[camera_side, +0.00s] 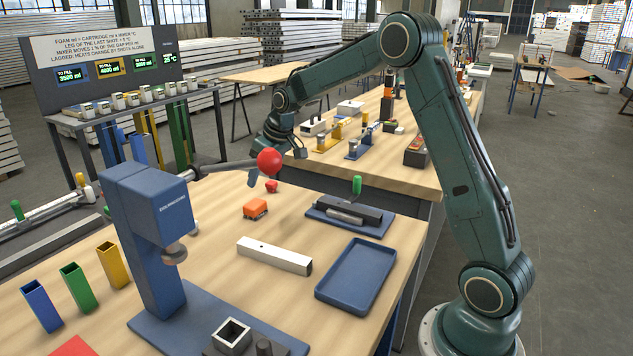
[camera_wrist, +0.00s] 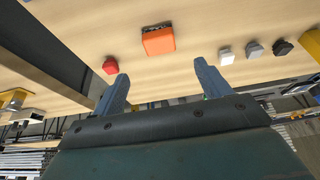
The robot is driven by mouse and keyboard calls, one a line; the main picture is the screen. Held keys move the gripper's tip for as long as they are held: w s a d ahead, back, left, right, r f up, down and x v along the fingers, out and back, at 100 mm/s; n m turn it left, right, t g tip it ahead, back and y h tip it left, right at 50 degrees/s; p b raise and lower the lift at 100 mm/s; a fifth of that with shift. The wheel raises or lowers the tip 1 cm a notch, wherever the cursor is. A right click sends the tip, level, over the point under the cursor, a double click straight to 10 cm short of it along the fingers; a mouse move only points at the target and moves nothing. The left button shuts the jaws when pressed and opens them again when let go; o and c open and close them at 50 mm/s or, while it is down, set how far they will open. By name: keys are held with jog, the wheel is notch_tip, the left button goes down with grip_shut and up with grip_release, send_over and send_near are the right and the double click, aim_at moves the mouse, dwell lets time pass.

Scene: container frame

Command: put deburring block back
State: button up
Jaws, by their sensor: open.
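The orange block (camera_side: 256,209), which I take to be the deburring block, lies on the wooden bench behind the long pale metal bar. In the wrist view the orange block (camera_wrist: 158,40) has a dark strip along one edge and lies beyond my fingertips. My gripper (camera_side: 266,180) is above the bench, partly hidden in the side view by the red ball of the press lever. In the wrist view my gripper (camera_wrist: 162,72) is open, its two blue-grey fingers wide apart with nothing between them. The block is apart from the fingers.
A small red object (camera_side: 271,186) lies near the block. A blue press (camera_side: 150,230) with its red-ended lever (camera_side: 269,161) stands left. The metal bar (camera_side: 274,256), an empty blue tray (camera_side: 357,275) and a blue fixture with green handle (camera_side: 350,215) lie nearby.

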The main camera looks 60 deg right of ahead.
jog(key=s+a+r, duration=0.5)
jog(key=s+r, duration=0.1)
jog(key=s, duration=0.3)
jog(key=s+a+r, duration=0.6)
jog(key=s, duration=0.2)
jog(key=s+a+f, duration=0.1)
jog(key=s+a, duration=0.1)
jog(key=s, duration=0.7)
jog(key=s+a+f+t, duration=0.1)
jog(key=s+a, duration=0.1)
jog(key=s, duration=0.7)
jog(key=shift+s+f, duration=0.2)
jog(key=shift+s, duration=0.15)
jog(key=shift+a, duration=0.1)
